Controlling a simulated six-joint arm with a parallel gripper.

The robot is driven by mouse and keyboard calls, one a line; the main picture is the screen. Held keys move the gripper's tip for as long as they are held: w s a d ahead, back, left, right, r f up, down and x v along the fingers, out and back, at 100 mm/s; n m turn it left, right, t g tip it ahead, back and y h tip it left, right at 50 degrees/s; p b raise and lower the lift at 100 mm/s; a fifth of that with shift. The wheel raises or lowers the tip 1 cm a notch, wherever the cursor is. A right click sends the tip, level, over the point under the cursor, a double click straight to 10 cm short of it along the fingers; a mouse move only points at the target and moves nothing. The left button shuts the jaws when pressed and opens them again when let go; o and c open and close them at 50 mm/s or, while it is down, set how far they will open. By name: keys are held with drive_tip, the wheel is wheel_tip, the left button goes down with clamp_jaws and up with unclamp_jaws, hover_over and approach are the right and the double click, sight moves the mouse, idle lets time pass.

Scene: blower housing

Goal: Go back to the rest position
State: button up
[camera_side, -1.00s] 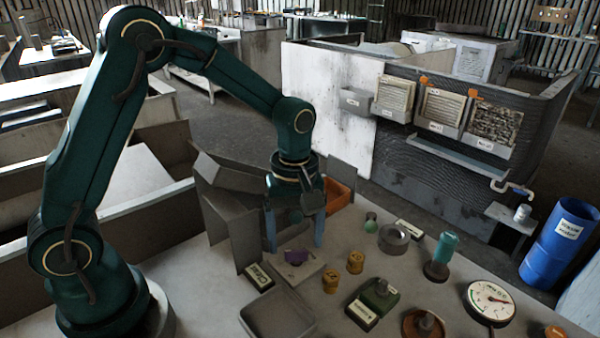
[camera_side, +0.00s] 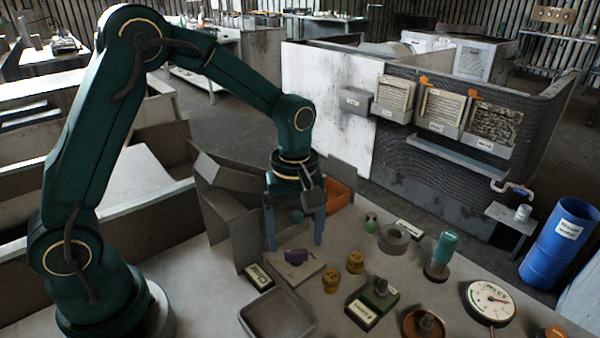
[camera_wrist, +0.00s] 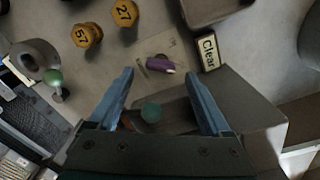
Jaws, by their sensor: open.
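My gripper (camera_side: 295,230) is at the back left of the bench in the side view, pointing down with its two blue fingers apart. In the wrist view the fingers (camera_wrist: 160,100) stand wide with nothing held between them. A green ball-like tip (camera_wrist: 151,111) shows between them, below the fingertips; whether it belongs to my gripper I cannot tell. A purple piece (camera_side: 296,256) lies on a flat plate in front of the gripper, apart from the fingers. It also shows in the wrist view (camera_wrist: 161,65).
Grey upright panels (camera_side: 228,228) stand close to the left of my gripper, and an orange bin (camera_side: 338,194) is behind it. Two yellow numbered pieces (camera_side: 355,262), an empty grey tray (camera_side: 277,314), a green-handled tool (camera_side: 441,252) and a dial gauge (camera_side: 490,302) are in front and right.

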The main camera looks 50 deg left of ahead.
drive_tip(key=s+r+m+t, duration=0.2)
drive_tip(key=s+r+t, duration=0.2)
drive_tip(key=r, duration=0.9)
drive_tip(key=s+a+m+t, duration=0.1)
drive_tip(key=s+m+t, duration=0.1)
drive_tip(key=s+m, duration=0.65)
drive_tip(key=shift+w+d+f+m+g, duration=0.1)
drive_tip(key=shift+w+f+m+g, duration=0.2)
drive_tip(key=shift+w, duration=0.4)
drive_tip(key=shift+w+f+m+g, duration=0.2)
drive_tip(key=shift+w+g, duration=0.25)
drive_tip(key=shift+w, duration=0.2)
drive_tip(key=shift+w+d+f+m+g, duration=0.1)
drive_tip(key=shift+w+f+m+g, duration=0.2)
drive_tip(key=shift+w, duration=0.4)
